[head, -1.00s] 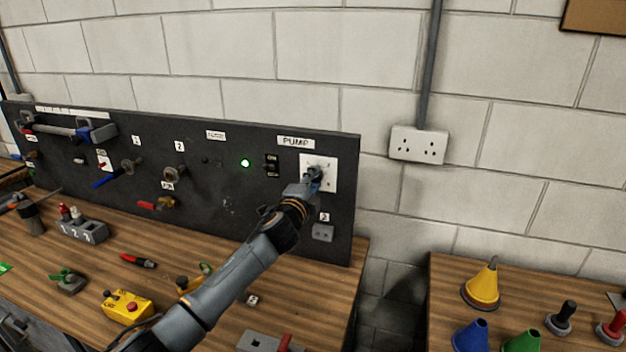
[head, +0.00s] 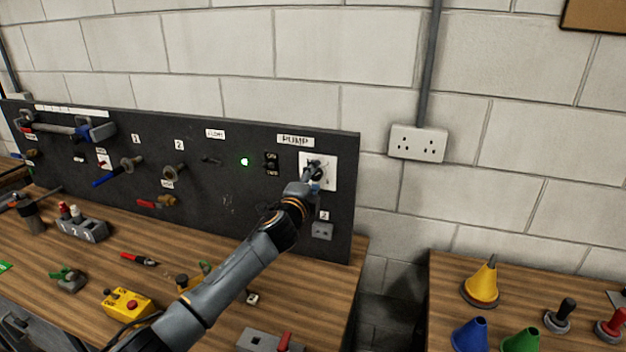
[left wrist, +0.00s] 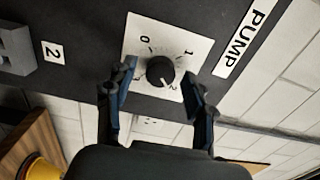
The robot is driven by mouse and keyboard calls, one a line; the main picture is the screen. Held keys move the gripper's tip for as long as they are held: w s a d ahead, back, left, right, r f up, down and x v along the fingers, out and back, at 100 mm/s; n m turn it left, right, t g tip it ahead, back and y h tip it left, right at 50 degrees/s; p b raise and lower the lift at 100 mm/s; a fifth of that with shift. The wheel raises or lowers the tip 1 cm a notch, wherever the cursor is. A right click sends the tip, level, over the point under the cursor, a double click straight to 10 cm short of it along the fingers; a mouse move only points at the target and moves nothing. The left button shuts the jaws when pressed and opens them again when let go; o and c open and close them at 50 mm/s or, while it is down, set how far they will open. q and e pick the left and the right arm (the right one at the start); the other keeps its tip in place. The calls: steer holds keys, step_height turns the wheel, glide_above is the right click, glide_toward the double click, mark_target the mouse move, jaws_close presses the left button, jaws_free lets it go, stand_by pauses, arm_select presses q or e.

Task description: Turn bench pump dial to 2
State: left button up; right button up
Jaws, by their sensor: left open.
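The pump dial is a round black knob (left wrist: 160,71) on a white plate (left wrist: 138,48) marked 0, 1 and 2, under the PUMP label (left wrist: 244,44). In the left wrist view its pale pointer mark points toward the 2. The plate also shows in the head view (head: 329,176). My left gripper (left wrist: 160,76) is open, with one blue-padded finger on each side of the knob in the picture. The fingers look apart from the knob. In the head view the gripper (head: 312,180) covers part of the dial. My right gripper is not in view.
The black panel (head: 225,205) carries a lit green lamp (head: 245,162), a switch (head: 271,163), valves and a grey socket (head: 322,231). Tools and a yellow control box (head: 128,304) lie on the bench below. Cones stand on the right bench.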

arm_select(q)
steer(key=v, duration=1.2)
